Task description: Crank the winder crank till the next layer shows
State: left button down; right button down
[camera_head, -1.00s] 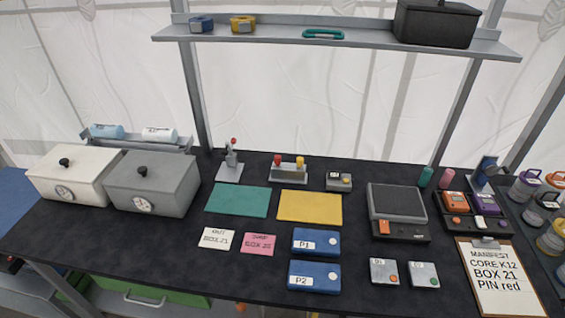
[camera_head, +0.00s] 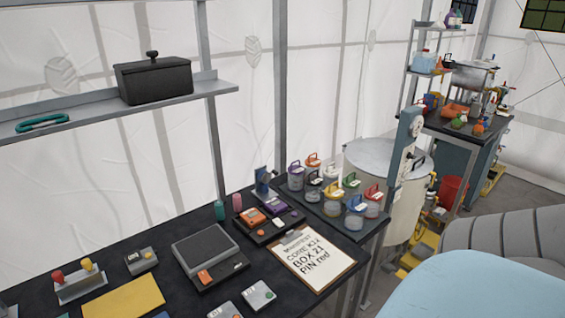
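I cannot pick out the winder crank for certain in the head view. A large pale drum (camera_head: 372,160) with a light grey lid stands on the floor beyond the table's right end. A grey upright post (camera_head: 404,150) with round dials stands at the drum's right front. A small dark handle shape shows beside the post, too small to tell what it is. No layer of anything can be made out inside the drum. Neither of my grippers is in view.
A black table (camera_head: 150,262) bears a clipboard (camera_head: 312,262), a grey scale-like device (camera_head: 205,250) and a rack of several colour-lidded jars (camera_head: 355,212). A light blue padded surface (camera_head: 480,290) fills the bottom right. A second bench (camera_head: 470,128) with clutter stands behind.

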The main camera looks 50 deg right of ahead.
aim_at(266, 178)
jog(key=z, duration=1.55)
jog(key=u, duration=0.7)
jog(key=l+u, duration=0.25)
jog(key=u, duration=0.15)
jog(key=l+u, duration=0.55)
jog(key=u, duration=0.25)
jog(key=k+l+u, duration=0.25)
jog(key=l, duration=0.2)
jog(key=k+l+u, duration=0.3)
jog(key=l, duration=0.15)
jog(key=i, duration=0.05)
